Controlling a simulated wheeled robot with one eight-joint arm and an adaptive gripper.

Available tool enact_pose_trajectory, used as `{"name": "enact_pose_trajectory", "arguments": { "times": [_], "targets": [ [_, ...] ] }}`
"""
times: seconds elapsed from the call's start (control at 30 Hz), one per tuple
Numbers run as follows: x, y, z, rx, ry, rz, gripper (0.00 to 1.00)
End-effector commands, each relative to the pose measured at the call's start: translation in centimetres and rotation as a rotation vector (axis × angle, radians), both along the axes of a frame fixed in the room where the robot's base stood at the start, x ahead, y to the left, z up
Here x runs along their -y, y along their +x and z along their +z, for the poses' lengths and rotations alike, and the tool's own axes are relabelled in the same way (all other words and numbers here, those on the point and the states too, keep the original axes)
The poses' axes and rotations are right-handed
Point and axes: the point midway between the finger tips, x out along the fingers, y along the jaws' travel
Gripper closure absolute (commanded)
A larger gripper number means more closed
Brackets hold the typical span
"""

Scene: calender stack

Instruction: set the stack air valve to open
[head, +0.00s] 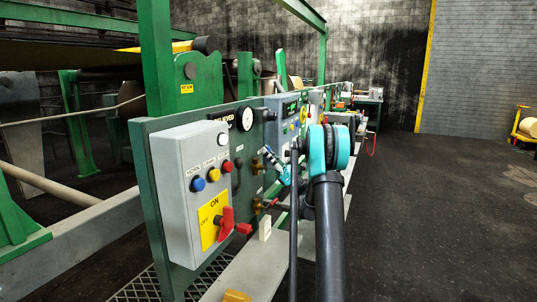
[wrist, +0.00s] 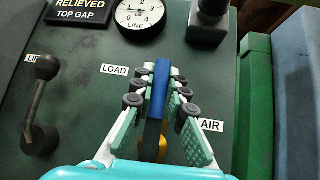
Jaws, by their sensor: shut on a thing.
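The stack air valve shows in the wrist view as a blue lever handle (wrist: 161,78) running up the picture, with a brass body (wrist: 189,146) partly hidden behind my fingers. The white AIR label (wrist: 211,126) is just right of it. My gripper (wrist: 160,88) has its teal, grey-padded fingers on either side of the blue handle and is shut on it. In the head view my gripper (head: 273,164) is at the green panel, beside the brass fittings; the handle itself is too small to make out clearly there.
The wrist view shows a LOAD label (wrist: 115,69), a line gauge (wrist: 141,17) and a dark lever (wrist: 41,90) at left. In the head view a grey switch box (head: 180,170) with a red handle (head: 226,218) stands out from the panel. Open floor lies right.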

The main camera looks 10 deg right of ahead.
Motion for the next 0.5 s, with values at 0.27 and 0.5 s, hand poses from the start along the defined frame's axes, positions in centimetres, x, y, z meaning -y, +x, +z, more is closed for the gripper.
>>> {"name": "enact_pose_trajectory", "arguments": {
  "times": [0.27, 0.5],
  "targets": [
    [-0.15, -0.15, -0.12, 0.014, -0.013, 0.000, 1.00],
    [-0.19, -0.17, -0.12, 0.014, -0.013, 0.001, 0.86]
  ]
}}
